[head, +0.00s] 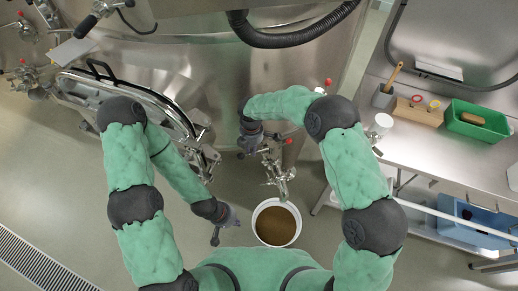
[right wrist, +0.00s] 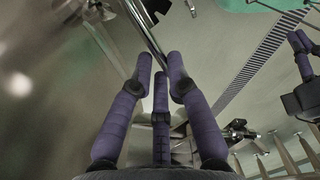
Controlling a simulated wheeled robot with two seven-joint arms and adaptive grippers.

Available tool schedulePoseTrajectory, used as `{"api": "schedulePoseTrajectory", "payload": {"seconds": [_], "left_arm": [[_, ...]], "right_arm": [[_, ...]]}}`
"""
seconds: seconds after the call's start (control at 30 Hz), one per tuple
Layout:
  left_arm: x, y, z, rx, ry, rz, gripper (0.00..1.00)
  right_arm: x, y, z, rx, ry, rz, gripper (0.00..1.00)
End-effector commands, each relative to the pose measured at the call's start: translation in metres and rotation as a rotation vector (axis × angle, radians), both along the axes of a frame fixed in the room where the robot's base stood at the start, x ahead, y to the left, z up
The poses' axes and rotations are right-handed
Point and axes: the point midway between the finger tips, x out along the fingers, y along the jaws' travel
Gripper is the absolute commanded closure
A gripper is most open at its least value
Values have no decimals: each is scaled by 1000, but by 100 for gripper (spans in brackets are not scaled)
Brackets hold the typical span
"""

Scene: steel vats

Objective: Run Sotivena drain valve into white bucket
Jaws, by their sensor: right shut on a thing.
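The white bucket (head: 256,229) stands on the floor with brown content inside. The steel drain valve (head: 272,165) hangs from the vat, its lower end by the bucket's far rim. My right gripper (head: 262,136) is at the top of this valve, shut on what looks like its handle; fingers hide most of it. In the right wrist view its purple fingers (right wrist: 160,70) close around a spot beside a steel bar. I cannot see a stream clearly. My left gripper (head: 224,225) looks open and empty, left of the bucket and apart from it.
The steel vat (head: 190,60) fills the back, with an oval hatch (head: 135,95) at left. A steel bench (head: 420,150) at right holds a green tray (head: 470,134) and small tools. A blue bin (head: 470,215) sits below. A floor grate (head: 35,262) lies front left.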

Motion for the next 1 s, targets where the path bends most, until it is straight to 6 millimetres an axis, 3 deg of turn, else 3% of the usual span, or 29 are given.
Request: {"api": "schedulePoseTrajectory", "payload": {"seconds": [0.3, 0.33, 0.4, 0.77, 1.0], "left_arm": [[0, 0, 0, 0, 1, 1, 100], [0, 0, 0, 0, 1, 1, 100], [-1, 0, 0, 0, 1, 1, 100], [0, 0, 0, 0, 0, 1, 100], [0, 0, 0, 0, 1, 1, 100]], "right_arm": [[6, 4, 3, 7, -18, 0, 100], [6, 4, 3, 7, -18, 0, 74], [6, 4, 3, 6, -16, 0, 58], [4, 3, 3, 4, -10, -1, 58], [4, 3, 33, 5, -12, -1, 58]]}}
